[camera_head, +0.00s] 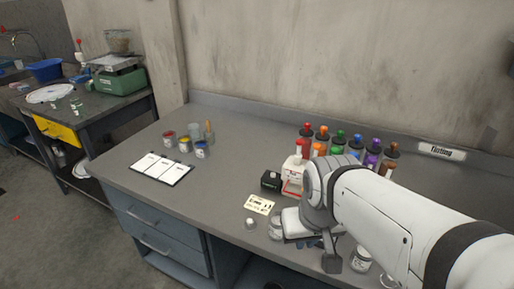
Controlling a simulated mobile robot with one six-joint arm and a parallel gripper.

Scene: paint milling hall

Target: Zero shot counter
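A small black box with a pale mark on its face (271,182), possibly the shot counter, sits on the grey counter beside a white device with a red-orange front (293,178). Any digits or button on it are too small to read. My arm comes in from the lower right, its wrist above the counter just right of and nearer than the black box.
Several coloured bottles (322,134) stand behind the white device. A pale card (260,204), a small white-topped jar (250,223) and a grey can (276,228) lie near the wrist. Paint pots (185,145) and a white chart (161,168) are left; the counter's middle is clear.

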